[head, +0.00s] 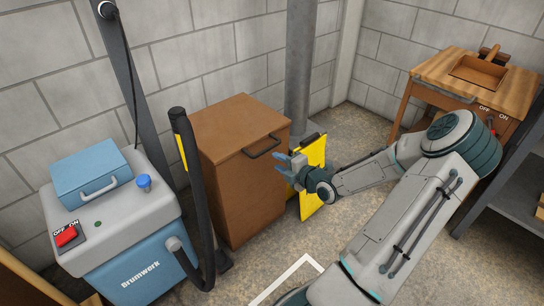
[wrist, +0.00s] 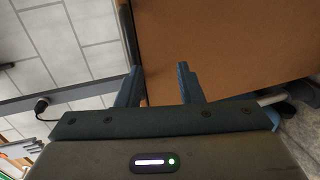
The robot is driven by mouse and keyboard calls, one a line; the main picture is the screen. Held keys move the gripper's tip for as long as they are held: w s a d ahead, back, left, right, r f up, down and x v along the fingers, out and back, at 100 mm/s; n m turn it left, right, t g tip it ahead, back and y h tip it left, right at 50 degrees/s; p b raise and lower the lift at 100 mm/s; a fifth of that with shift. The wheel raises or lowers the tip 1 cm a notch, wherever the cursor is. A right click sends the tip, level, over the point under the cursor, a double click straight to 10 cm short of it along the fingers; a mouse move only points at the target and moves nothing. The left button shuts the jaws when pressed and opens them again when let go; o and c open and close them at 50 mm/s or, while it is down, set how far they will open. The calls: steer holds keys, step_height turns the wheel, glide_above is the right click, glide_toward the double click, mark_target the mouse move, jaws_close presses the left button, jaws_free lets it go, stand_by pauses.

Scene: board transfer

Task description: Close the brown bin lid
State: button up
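The brown bin (head: 240,200) stands against the wall in the middle of the head view. Its brown lid (head: 225,125), with a dark bar handle (head: 263,147) at the front edge, lies across the top; I see no clear gap under it. My gripper (head: 282,163) is just right of the bin, near and a little below the handle, pointing left. In the wrist view its two fingers (wrist: 161,80) are apart with nothing between them. A brown panel (wrist: 235,45) of the bin fills much of that view; I cannot tell whether a finger touches it.
A yellow board (head: 312,165) stands behind my gripper near a grey pipe (head: 299,70). A blue-grey machine (head: 130,240) and its black hose (head: 195,200) are left of the bin. A wooden bench (head: 440,75) with a tray is at the right. Floor in front is mostly clear.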

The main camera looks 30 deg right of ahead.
steer(key=r+p+v, duration=0.1)
steer(key=p+v, duration=0.1)
steer(key=v, duration=0.8)
steer(key=shift+a, duration=0.15)
steer(key=a+r+m+g+h+p, duration=0.2)
steer(key=a+r+m+g+p, duration=0.15)
steer(key=r+p, duration=0.35)
steer(key=a+r+m+g+h+p, duration=0.25)
steer(key=r+m+p, duration=0.2)
steer(key=r, duration=0.45)
steer(key=a+r+m+g+h+p, duration=0.1)
steer(key=a+r+m+g+p, duration=0.2)
steer(key=r+p, duration=0.45)
steer(key=s+a+r+m+g+y+p, duration=0.1)
steer(key=s+a+r+m+p, duration=0.3)
steer(key=a+r, duration=0.4)
steer(key=s+a+r+m+g+y+p, duration=0.2)
steer(key=s+a+r+m+p, duration=0.3)
steer(key=r, duration=0.8)
steer(key=s+a+p, duration=0.1)
steer(key=s+a, duration=0.1)
steer(key=a, duration=0.1)
steer(key=shift+s+a, duration=0.35)
steer(key=shift+s, duration=0.05)
steer(key=shift+r, duration=0.1)
